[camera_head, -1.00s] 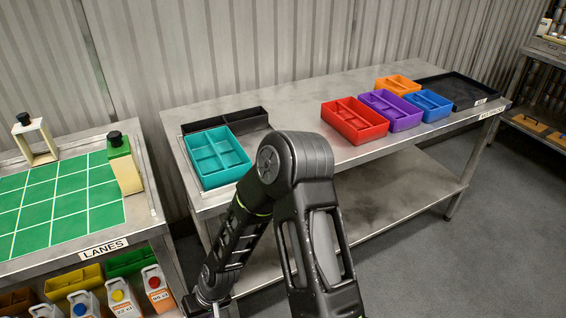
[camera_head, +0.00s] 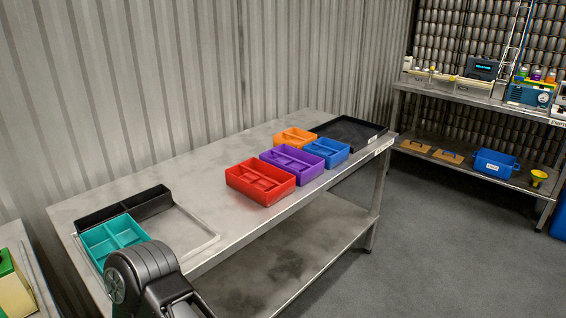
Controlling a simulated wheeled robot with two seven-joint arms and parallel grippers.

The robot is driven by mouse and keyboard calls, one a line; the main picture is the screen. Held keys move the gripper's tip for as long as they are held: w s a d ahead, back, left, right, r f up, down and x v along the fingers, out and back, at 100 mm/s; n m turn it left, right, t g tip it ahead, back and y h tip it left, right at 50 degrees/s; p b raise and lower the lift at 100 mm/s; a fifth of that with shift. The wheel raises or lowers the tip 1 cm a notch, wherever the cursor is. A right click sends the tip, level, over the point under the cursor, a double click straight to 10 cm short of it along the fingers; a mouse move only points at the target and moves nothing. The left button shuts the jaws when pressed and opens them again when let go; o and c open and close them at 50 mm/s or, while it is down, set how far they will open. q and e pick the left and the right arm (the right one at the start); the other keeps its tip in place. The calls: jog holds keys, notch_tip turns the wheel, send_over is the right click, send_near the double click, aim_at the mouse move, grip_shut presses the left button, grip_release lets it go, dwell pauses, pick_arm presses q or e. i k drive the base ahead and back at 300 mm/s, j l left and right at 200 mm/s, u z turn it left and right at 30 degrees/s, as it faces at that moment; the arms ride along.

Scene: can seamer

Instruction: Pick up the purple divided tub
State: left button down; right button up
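The purple divided tub (camera_head: 291,163) stands upright on the metal table (camera_head: 205,187). It sits between the red divided tub (camera_head: 260,183) at its front left and the blue (camera_head: 328,152) and orange (camera_head: 295,138) tubs at its far side. The tubs stand very close together; I cannot tell whether they touch. A dark link of my arm shows at the bottom left, well away from the purple tub. Neither gripper is in view.
Open grey floor (camera_head: 440,225) lies to the right, before a back bench (camera_head: 470,97) with equipment.

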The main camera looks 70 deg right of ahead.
aim_at(291, 164)
jog(key=i+l+z, duration=0.15)
jog(key=i, duration=0.15)
jog(key=z, duration=2.3)
